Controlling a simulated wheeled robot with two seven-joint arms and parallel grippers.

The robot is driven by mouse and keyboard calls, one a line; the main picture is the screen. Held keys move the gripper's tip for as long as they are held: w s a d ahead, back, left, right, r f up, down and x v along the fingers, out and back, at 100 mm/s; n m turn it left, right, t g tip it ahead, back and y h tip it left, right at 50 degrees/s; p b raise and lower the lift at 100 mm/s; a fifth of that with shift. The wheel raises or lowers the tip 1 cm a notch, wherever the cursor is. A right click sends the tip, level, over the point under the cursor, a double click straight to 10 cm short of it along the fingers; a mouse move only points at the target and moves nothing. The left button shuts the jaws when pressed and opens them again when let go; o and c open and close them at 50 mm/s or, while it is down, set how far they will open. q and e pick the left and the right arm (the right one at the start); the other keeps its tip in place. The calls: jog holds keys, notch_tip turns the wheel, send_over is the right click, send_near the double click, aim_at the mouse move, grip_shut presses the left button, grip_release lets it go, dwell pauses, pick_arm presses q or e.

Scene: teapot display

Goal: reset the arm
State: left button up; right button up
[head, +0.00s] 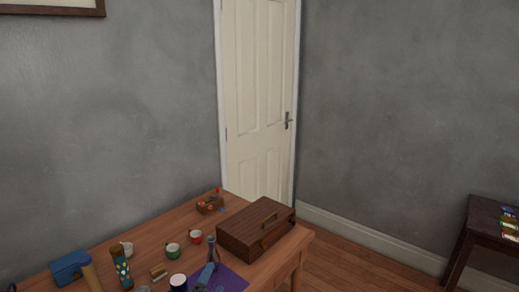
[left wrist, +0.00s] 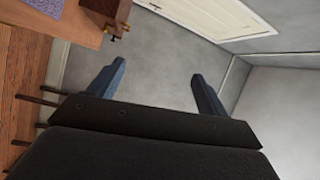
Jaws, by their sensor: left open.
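My left gripper (left wrist: 157,80) shows in the left wrist view with its two blue fingers spread wide. Nothing is between the fingers; grey wall shows in the gap. The wooden table (left wrist: 75,22) and the brown wooden box (left wrist: 108,12) lie to the upper left of the fingers there, apart from them. In the head view a small blue shape lies at the bottom edge over the purple mat (head: 234,280); I cannot tell whether it is part of my gripper. My right gripper is in neither view.
On the table (head: 185,222) stand the wooden box (head: 245,235), a green cup (head: 172,251), a red cup (head: 196,237), a patterned cylinder (head: 122,270) and a blue box (head: 68,266). A dark side table (head: 485,225) stands right. Floor (head: 350,268) between the tables is clear.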

pick_arm(q)
jog(key=s+a+f+n+g+y, duration=0.4)
jog(key=s+a+f+n, duration=0.1)
jog(key=s+f+n, duration=0.25)
jog(key=s+a+f+n+g, duration=0.2)
jog(key=s+f+n+g, duration=0.3)
jog(key=s, duration=0.6)
jog(key=s+a+f+n+g, duration=0.2)
jog(key=s+f+n+g, duration=0.3)
jog(key=s, duration=0.7)
jog(key=s+d+f+g, duration=0.1)
jog(key=d+f, duration=0.2)
jog(key=f, duration=0.9)
jog(key=s+d+f+m+g, duration=0.1)
jog(key=d+f+g, duration=0.1)
jog(key=f, duration=1)
jog(key=shift+d+h, duration=0.4)
